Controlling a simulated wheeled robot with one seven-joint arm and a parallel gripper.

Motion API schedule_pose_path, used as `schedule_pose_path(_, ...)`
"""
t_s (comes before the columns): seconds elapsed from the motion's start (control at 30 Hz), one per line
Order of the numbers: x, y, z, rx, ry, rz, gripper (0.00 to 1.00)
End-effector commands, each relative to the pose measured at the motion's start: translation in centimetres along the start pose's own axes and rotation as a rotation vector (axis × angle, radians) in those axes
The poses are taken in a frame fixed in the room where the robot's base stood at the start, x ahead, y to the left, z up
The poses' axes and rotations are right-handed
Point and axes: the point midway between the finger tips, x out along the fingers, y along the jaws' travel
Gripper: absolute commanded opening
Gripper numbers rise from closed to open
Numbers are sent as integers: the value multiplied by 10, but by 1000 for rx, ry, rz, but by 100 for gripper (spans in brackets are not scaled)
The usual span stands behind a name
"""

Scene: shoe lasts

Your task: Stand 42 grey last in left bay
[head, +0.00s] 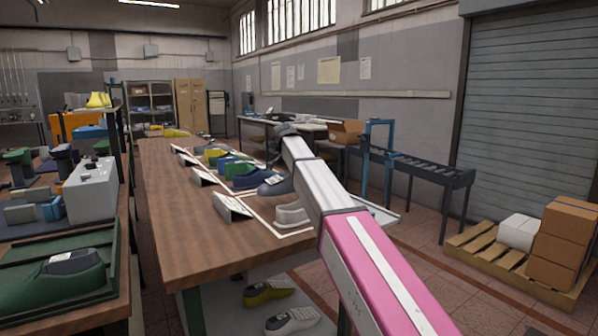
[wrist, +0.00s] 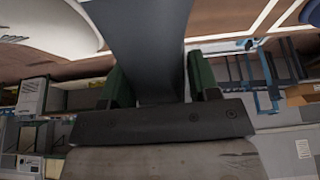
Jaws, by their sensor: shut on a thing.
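My gripper (wrist: 161,82) is shut on a grey last (wrist: 140,35), its green-sided fingers on either side of it. In the head view the grey last (head: 275,186) shows just left of my arm, behind the white last (head: 290,215). My arm hides the gripper there. I cannot tell whether the grey last touches the table, and its size mark is unreadable. White-outlined bays run along the wooden table (head: 190,225), with a tilted card (head: 233,206) beside the near one. The white last stands in that near bay; it also seems to show in the wrist view (wrist: 50,22).
Blue (head: 252,177), green (head: 228,164) and yellow (head: 213,153) lasts stand farther along the table. More lasts lie on a shelf below, including a yellow one (head: 268,291). The table's left side is bare. A green tray (head: 95,240) sits on the left bench.

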Motion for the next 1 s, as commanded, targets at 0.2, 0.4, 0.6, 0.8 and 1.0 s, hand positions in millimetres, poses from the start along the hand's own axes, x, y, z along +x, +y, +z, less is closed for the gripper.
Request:
schedule_pose_path(0.2,10,0,5,-7,0,0,9)
schedule_pose_path(0.4,21,0,9,-13,0,2,9)
schedule_pose_path(0.6,31,0,13,-19,0,2,9)
schedule_pose_path(0.8,40,0,18,-25,0,2,9)
schedule_pose_path(1.0,47,0,21,-29,0,3,9)
